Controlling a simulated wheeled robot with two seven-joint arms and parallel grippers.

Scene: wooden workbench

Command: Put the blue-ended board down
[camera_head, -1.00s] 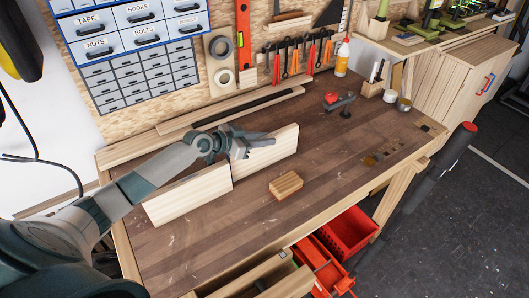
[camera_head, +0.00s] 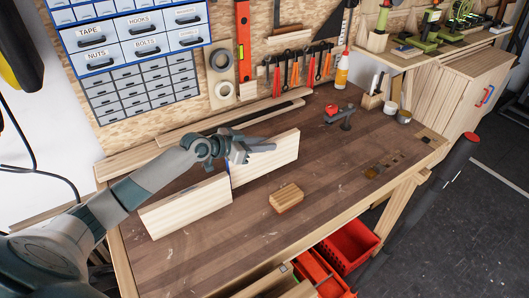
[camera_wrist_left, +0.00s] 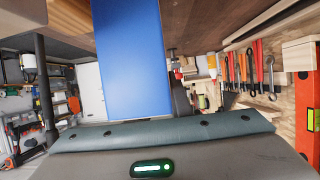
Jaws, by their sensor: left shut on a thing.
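The blue-ended board (camera_head: 268,166) is a pale board standing on its long edge, with a thin strip of its blue end at its left. My left gripper (camera_head: 262,145) is shut on it at its upper edge. In the left wrist view the blue end (camera_wrist_left: 133,60) fills the upper middle, close to the camera. Another pale board (camera_head: 186,207) stands on edge just left of it, below my left forearm. I cannot tell whether the two boards touch, or whether the held board's lower edge rests on the bench. My right gripper is out of view.
A small wooden block (camera_head: 286,197) lies on the workbench (camera_head: 225,250) in front of the held board. A red clamp-like tool (camera_head: 340,113) stands behind right. Long strips (camera_head: 235,122) lie along the back. Open red drawers (camera_head: 350,248) are below the front edge.

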